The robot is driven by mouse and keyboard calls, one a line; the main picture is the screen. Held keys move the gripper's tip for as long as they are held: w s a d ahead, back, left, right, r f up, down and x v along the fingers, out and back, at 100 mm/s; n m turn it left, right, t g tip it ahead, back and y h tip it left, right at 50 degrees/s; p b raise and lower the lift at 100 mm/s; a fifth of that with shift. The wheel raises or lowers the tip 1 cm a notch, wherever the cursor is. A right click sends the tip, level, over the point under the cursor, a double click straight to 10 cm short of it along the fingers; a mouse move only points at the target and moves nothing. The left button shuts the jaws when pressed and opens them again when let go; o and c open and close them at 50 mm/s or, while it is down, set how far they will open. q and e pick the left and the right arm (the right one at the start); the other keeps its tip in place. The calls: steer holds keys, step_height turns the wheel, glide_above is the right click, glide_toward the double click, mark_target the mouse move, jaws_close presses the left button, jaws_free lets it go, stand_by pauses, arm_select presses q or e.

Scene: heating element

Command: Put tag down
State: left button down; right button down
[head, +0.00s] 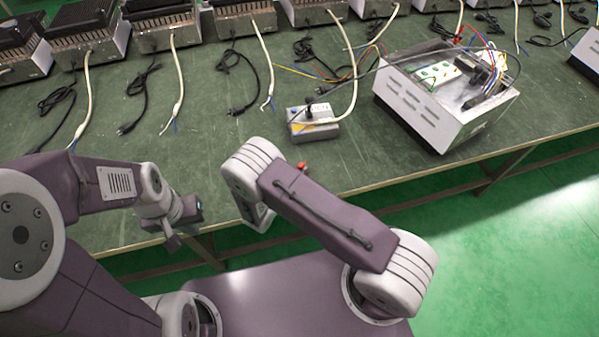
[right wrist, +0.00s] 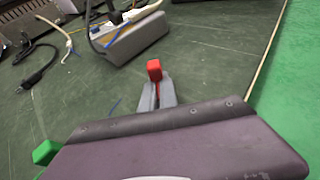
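I cannot make out a tag in either view. My right gripper (right wrist: 100,112) is open in the right wrist view. In the head view only the red tip shows beside my arm, near the front table edge; the rest is hidden. My left gripper (head: 182,222) is at the table's front edge at left, and its opening is unclear.
An opened metal case (head: 430,100) with wires is at the right on the table (head: 350,165). Several heater units with cables line the back. The front strip of the table is mostly clear.

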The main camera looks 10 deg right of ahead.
steer(key=shift+f, duration=0.2)
steer(key=c, duration=1.7)
jaws_free()
steer(key=shift+o, duration=0.3)
steer(key=shift+a, duration=0.1)
steer(key=shift+r, duration=0.2)
steer(key=shift+r, duration=0.15)
steer(key=p+v, duration=0.1)
steer(key=v, duration=1.1)
